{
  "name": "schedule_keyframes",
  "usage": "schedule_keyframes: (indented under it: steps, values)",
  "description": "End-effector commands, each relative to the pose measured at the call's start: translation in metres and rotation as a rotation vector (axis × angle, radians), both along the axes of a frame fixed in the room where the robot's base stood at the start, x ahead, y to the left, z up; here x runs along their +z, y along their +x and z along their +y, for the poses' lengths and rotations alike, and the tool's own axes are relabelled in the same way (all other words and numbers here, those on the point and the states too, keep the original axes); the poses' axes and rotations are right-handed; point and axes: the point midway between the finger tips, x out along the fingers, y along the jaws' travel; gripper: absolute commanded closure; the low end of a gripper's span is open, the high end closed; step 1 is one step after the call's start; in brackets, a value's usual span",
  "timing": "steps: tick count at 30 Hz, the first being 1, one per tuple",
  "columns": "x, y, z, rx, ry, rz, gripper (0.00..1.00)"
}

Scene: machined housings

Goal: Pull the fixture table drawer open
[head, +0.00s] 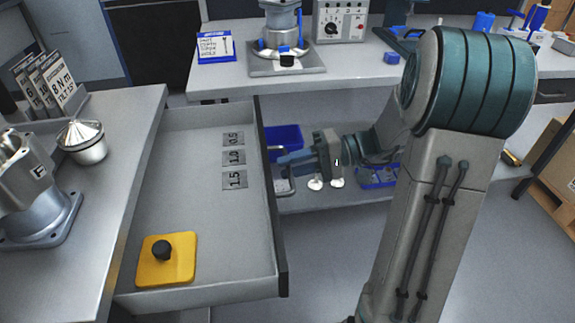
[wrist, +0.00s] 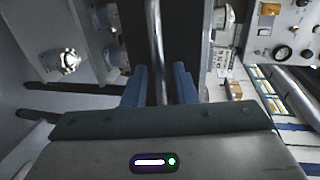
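The fixture table drawer (head: 205,205) is pulled well out from the left table, its inside in plain view. Its dark front edge (head: 272,215) faces right. My gripper (head: 283,160) is just to the right of this front, fingers pointing left at it. The handle is hidden in the head view. In the wrist view a vertical metal bar handle (wrist: 156,55) runs between the two blue fingers of my gripper (wrist: 160,85). The fingers look apart, with a gap beside the bar.
In the drawer lie a yellow plate with a black knob (head: 166,258) and labels 0.5, 1.0 and 1.5. The left table (head: 110,150) holds a metal housing (head: 40,200) and a cone-topped part (head: 84,141). A back bench (head: 225,75) has blue bins below. Floor right of the drawer is clear.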

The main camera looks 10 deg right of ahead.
Motion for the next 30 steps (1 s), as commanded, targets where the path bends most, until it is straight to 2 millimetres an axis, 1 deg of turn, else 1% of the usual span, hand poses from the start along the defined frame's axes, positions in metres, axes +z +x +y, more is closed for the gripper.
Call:
schedule_keyframes:
  steps: [5,9,12,15,18,21,30]
  values:
    - [0.009,0.0,-0.036,-0.006,0.0,0.0,0.75]
    - [0.015,-0.001,-0.069,-0.005,-0.001,0.0,0.75]
    - [0.019,-0.002,-0.09,-0.005,0.0,0.001,0.75]
    - [0.023,-0.003,-0.106,-0.004,0.0,0.0,0.75]
    - [0.025,-0.003,-0.117,-0.003,0.0,0.0,0.75]
    - [0.026,-0.003,-0.123,-0.002,0.0,0.001,0.75]
    - [0.026,-0.004,-0.126,-0.002,0.0,0.001,0.75]
